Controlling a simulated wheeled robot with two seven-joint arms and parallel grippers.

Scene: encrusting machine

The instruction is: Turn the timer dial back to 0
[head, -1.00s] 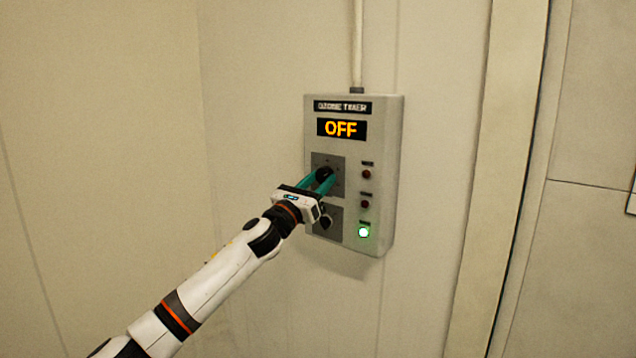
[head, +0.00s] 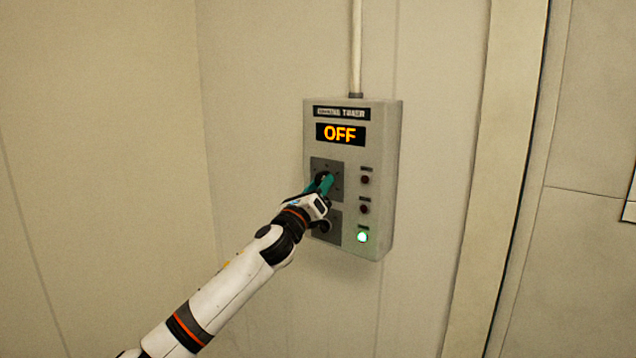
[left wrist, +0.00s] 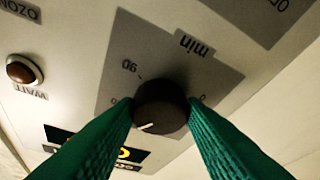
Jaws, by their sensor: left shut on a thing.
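The timer dial is a black round knob (left wrist: 161,106) on a grey square plate (head: 335,167) of the wall-mounted timer box (head: 385,120). In the left wrist view it sits between the two teal fingers, and its white pointer mark shows at its lower edge. A "90", the word "min" and a partly hidden "0" are printed around it. My left gripper (head: 324,180) is shut on the dial and hides much of it in the head view. The display (head: 340,134) reads "OFF" in orange. My right gripper is not in view.
A second grey plate with a black knob (head: 324,226) sits just below the dial. Two dark red lamps (head: 365,180) and a lit green lamp (head: 362,237) run down the box's right side. A conduit (head: 356,45) rises above the box. The surrounding wall is bare.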

